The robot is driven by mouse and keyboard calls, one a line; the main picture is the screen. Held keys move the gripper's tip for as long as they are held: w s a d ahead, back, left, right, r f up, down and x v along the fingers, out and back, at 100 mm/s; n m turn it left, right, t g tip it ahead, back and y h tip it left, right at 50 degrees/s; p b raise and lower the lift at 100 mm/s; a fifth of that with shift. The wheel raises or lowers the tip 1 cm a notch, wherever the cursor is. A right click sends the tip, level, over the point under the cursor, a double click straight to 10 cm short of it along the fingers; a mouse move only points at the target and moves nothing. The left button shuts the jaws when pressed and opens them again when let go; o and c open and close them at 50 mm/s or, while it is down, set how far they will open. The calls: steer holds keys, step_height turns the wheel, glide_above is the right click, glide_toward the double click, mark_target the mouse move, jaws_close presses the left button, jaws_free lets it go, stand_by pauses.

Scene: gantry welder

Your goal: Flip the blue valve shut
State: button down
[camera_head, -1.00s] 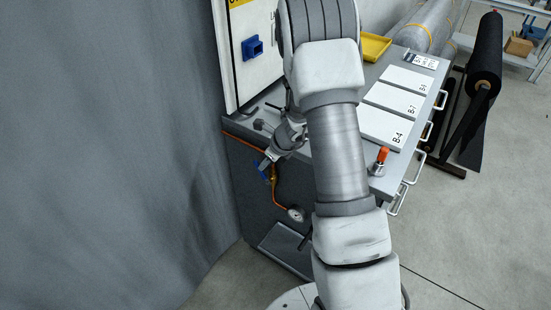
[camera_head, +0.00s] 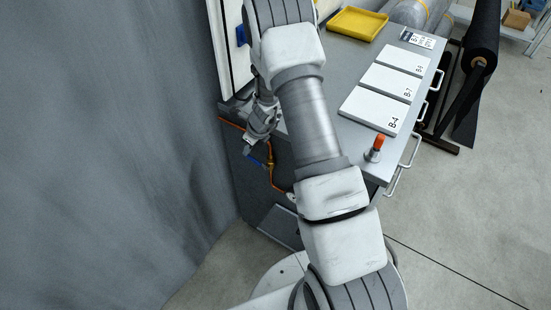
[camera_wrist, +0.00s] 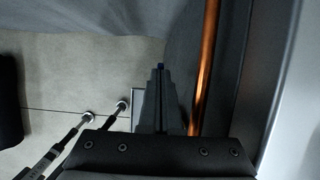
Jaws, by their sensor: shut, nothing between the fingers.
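The blue valve handle (camera_head: 257,161) is on the orange-copper pipe (camera_head: 271,176) at the side of the grey workbench, in the head view. My gripper (camera_head: 248,148) is right beside the handle, at its upper left end. Whether they touch I cannot tell. In the wrist view the fingers of my gripper (camera_wrist: 160,72) are together with nothing between them. The copper pipe (camera_wrist: 205,70) runs close along the right of the fingers. Most of the valve body is hidden in the wrist view.
The bench top (camera_head: 340,60) holds white labelled plates (camera_head: 371,109), a yellow tray (camera_head: 357,23) and an orange-topped item (camera_head: 375,148). A grey curtain (camera_head: 110,130) hangs left of the bench. In the wrist view, two rods with round ends (camera_wrist: 88,117) show at lower left.

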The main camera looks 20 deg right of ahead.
steer(key=shift+s+d+f, duration=0.1)
steer(key=shift+d, duration=0.05)
steer(key=shift+s+d+f+b, duration=0.3)
steer(key=shift+s+b, duration=0.2)
steer(key=shift+b, duration=0.35)
steer(key=shift+r, duration=0.15)
steer(key=p+v, duration=0.3)
steer(key=v, duration=0.1)
steer(key=shift+w+r, duration=0.1)
steer(key=shift+w, duration=0.2)
steer(key=w+a+r+p, duration=0.1)
steer(key=w+r, duration=0.1)
steer(key=r, duration=0.7)
steer(key=w+a+r+p, duration=0.2)
steer(key=r, duration=0.8)
steer(key=shift+w+a, duration=0.25)
steer(key=shift+a, duration=0.05)
